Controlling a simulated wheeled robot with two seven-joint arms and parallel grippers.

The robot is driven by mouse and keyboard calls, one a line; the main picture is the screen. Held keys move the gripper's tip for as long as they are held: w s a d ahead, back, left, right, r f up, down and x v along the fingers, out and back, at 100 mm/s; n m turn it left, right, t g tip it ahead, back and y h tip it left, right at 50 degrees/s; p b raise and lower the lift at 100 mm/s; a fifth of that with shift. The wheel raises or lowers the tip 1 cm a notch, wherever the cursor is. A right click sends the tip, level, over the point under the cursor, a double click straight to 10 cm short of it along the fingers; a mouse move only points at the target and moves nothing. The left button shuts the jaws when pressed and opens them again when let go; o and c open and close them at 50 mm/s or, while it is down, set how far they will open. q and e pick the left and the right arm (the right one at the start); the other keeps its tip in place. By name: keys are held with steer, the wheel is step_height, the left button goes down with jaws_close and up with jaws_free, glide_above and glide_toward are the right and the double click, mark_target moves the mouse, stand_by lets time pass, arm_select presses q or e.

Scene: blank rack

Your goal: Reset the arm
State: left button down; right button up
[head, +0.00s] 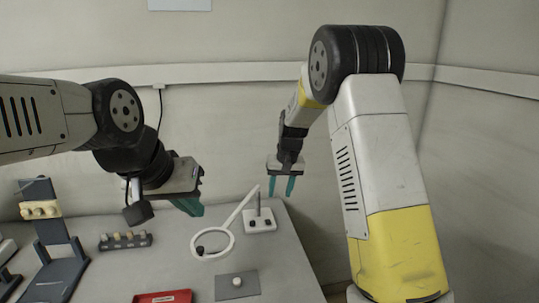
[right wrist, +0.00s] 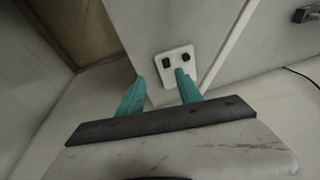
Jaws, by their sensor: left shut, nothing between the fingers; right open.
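My left gripper (head: 190,208) hangs over the left middle of the table, its teal fingers shut and pointing down, with nothing seen between them. My right gripper (head: 281,188) is open and empty, teal fingers pointing down near the table's back right edge. In the right wrist view, the same open gripper (right wrist: 160,74) shows both fingers apart. A white base with dark sockets and a grey post (head: 260,221) stands below and left of my right gripper. The white base also shows beyond the fingers in the right wrist view (right wrist: 168,72).
A white ring with a long handle (head: 228,238) is mid-table. A grey plate with a knob (head: 246,288), a red tray (head: 147,298), a dark peg strip (head: 108,245) and a dark stand (head: 55,253) share the grey table (head: 285,262). Walls rise behind and right.

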steer(key=s+d+r+t+y, duration=0.1)
steer(key=s+d+r, duration=0.2)
steer(key=s+r, duration=0.4)
steer(key=s+d+r+t+y, duration=0.1)
steer(key=s+d+r, duration=0.3)
steer(key=s+r, duration=0.25)
steer(key=s+d+r+t, duration=0.1)
steer(key=s+d, duration=0.1)
steer(key=s, duration=0.7)
steer(key=s+d+r+h, duration=0.1)
steer(key=s, duration=0.8)
steer(key=shift+s+d+m+t, duration=0.35)
steer(key=shift+s+m+t, duration=0.05)
